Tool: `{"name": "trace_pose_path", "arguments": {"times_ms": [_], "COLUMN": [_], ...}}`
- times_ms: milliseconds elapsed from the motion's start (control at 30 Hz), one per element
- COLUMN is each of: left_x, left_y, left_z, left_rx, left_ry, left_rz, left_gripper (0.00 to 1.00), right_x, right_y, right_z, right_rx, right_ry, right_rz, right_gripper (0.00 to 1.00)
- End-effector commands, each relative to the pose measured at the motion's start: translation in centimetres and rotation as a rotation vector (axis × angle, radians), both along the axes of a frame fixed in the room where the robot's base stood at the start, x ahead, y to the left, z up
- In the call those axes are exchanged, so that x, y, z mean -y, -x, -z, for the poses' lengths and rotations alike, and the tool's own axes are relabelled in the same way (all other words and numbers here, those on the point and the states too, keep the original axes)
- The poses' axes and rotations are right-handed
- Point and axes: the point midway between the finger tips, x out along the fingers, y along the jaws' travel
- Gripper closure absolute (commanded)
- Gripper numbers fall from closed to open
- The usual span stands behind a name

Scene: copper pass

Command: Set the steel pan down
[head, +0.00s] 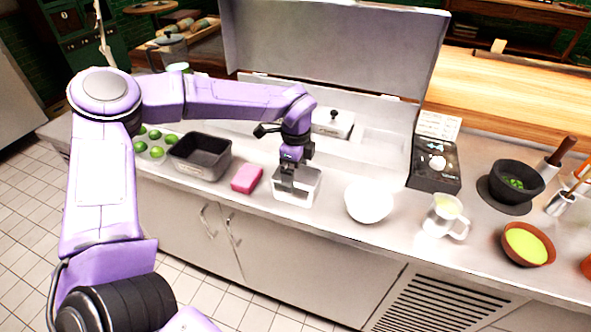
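The steel pan (310,190) is a small, bright rectangular container near the front edge of the counter, in the middle of the head view. My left gripper (285,186) points down at its left part, with the dark fingers at the pan's wall. The fingers look shut on that wall, though the contact is small in the picture. The pan looks level and at or just above the counter top; any gap under it cannot be made out. My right gripper is not in view.
A pink sponge (247,179) and a dark bin (203,157) stand left of the pan on the steel counter (330,215). A white bowl (369,202) and a jug (444,216) stand to its right. A raised lid (330,50) is behind. Limes (141,149) lie far left.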

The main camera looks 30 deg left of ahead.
Motion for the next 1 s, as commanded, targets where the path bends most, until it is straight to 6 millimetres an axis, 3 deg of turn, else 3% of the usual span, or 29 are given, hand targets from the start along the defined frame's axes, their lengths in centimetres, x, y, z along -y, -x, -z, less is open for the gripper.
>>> {"name": "trace_pose_path", "arguments": {"times_ms": [167, 600, 733, 1000], "left_x": [0.0, 0.0, 0.0, 0.0], "left_y": [-0.1, 0.0, 0.0, 0.0], "left_z": [-1.0, -11.0, -12.2, -12.4], "left_rx": [0.004, 0.002, 0.001, 0.0], "left_ry": [0.0, -0.001, 0.0, 0.0], "left_rz": [0.0, -0.001, 0.0, 0.0], "left_gripper": [0.0, 0.0, 0.0, 0.0], "right_x": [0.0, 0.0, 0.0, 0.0], "right_y": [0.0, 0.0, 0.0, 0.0], "right_z": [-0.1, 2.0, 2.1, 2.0], "right_rx": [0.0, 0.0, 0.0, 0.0], "right_ry": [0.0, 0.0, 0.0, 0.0], "right_rz": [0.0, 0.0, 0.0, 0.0], "right_gripper": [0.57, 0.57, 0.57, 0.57]}}
